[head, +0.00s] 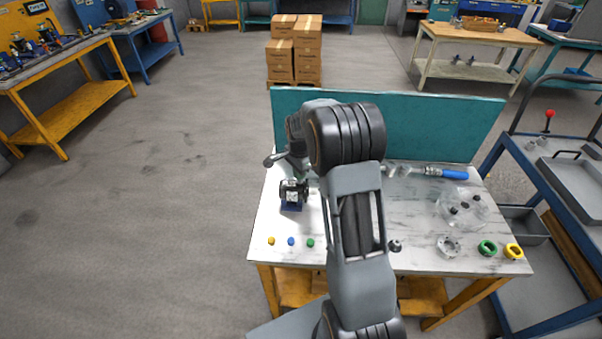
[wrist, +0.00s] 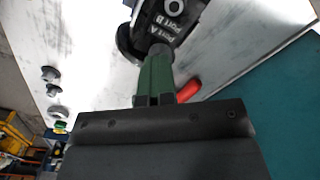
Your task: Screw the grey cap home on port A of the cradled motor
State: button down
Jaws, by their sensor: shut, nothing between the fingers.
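In the wrist view, the motor (wrist: 178,18) shows at the top with white PORT A and PORT B lettering. My gripper (wrist: 159,62) is shut, its green fingers pointing at the motor beside the lettering. A small grey round piece (wrist: 159,49) shows at the fingertips. I cannot tell whether it is the grey cap or part of the motor, nor how it is seated. In the head view my arm hides most of the gripper.
Yellow (head: 271,240), blue (head: 291,241) and green (head: 310,243) caps stand along the front edge. A blue-handled tool (head: 452,174) lies at the back before the teal panel (head: 430,128). A red piece (wrist: 188,89) shows beside the fingers.

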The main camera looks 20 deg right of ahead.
jog(key=m, duration=0.5)
jog(key=shift+f, duration=0.1)
jog(key=m, duration=0.5)
dwell(0.3)
jog(key=c, duration=1.2)
grip_release()
